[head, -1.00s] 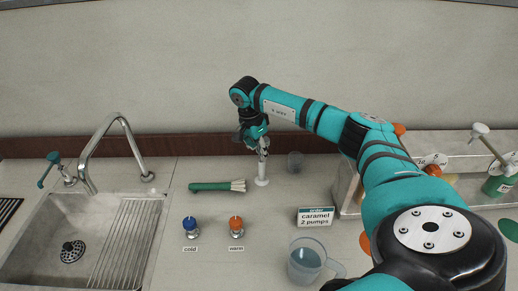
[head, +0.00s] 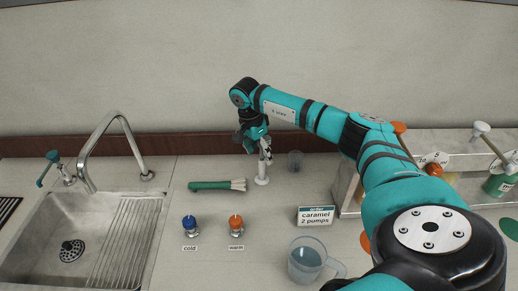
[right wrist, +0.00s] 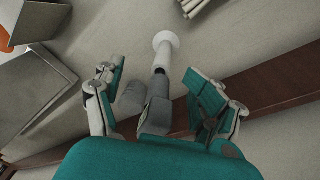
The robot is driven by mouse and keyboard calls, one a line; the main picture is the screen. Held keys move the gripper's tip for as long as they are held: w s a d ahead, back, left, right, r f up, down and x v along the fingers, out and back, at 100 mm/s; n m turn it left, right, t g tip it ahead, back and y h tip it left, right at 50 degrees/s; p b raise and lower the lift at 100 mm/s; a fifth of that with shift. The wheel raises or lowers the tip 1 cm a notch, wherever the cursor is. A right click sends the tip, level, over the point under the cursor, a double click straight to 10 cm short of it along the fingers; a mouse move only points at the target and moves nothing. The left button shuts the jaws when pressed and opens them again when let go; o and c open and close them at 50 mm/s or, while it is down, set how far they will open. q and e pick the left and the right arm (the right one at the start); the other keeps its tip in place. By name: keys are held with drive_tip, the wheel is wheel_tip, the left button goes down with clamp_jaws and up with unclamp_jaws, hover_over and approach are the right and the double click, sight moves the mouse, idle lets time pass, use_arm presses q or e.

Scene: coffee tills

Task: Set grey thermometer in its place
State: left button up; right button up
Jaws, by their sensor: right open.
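The grey thermometer (right wrist: 155,114) is upright at a small white stand (right wrist: 166,42) with a round foot. Its lower end meets the top of the stand's post; how deep it sits I cannot tell. My right gripper (right wrist: 155,82) is open, with one finger on each side of the thermometer and gaps visible between. In the head view the right gripper (head: 258,143) is just above the white stand (head: 262,180), and it mostly hides the thermometer. My left gripper is not in view.
A small grey cup (head: 295,161) stands close right of the stand. A green-handled brush (head: 215,186) lies to its left. Blue (head: 190,225) and orange (head: 236,225) knobs, an order sign (head: 315,216) and a clear jug (head: 308,260) are in front. The sink (head: 80,235) is at left.

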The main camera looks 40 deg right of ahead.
wheel_tip(320, 180, up, 12)
drive_tip(key=w+a, duration=0.1)
drive_tip(key=shift+a, duration=0.35)
drive_tip(key=shift+f, duration=0.15)
idle(0.5)
